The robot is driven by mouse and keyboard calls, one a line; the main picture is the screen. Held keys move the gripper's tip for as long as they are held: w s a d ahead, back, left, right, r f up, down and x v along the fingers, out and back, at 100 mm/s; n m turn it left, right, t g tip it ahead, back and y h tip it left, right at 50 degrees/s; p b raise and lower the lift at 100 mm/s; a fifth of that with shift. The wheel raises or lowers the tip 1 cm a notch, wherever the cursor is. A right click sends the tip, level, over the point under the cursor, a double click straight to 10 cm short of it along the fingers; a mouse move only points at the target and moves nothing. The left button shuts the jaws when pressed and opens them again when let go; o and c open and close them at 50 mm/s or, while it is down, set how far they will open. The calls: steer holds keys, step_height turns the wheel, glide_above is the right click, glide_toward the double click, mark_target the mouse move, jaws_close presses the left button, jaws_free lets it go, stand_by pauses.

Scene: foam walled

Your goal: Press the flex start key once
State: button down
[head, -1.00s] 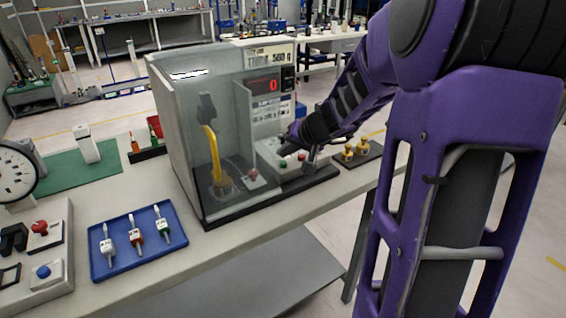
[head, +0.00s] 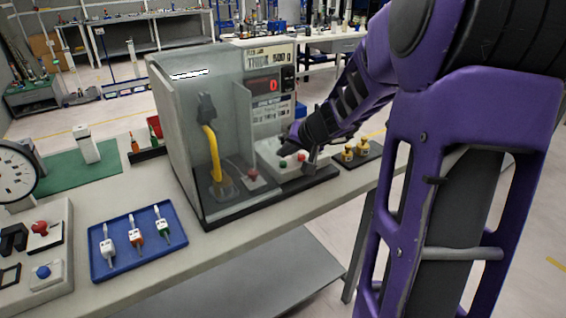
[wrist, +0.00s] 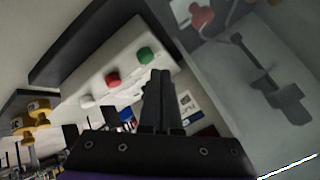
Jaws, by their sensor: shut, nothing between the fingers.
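A white control box (head: 268,150) with a green button (head: 283,163) and a red button (head: 301,157) stands at the right foot of the test machine. In the wrist view the green button (wrist: 146,55) and the red button (wrist: 113,80) show clearly. I cannot read a label naming the flex start key. My gripper (wrist: 160,75) is shut and empty, its fingertips close to the green button in the picture. I cannot tell whether they touch anything. In the head view the gripper (head: 287,142) is above the box, partly hidden by my arm.
A clear shield (head: 185,130) encloses a yellow cable (head: 213,150) and another red button (head: 252,176), left of the box. The red display (head: 273,86) reads 0. Brass posts (head: 347,153) stand at right. A blue tray (head: 120,265) with connectors lies at front left.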

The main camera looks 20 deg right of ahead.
steer(key=shift+f, duration=0.15)
steer(key=shift+f, duration=0.3)
stand_by(0.3)
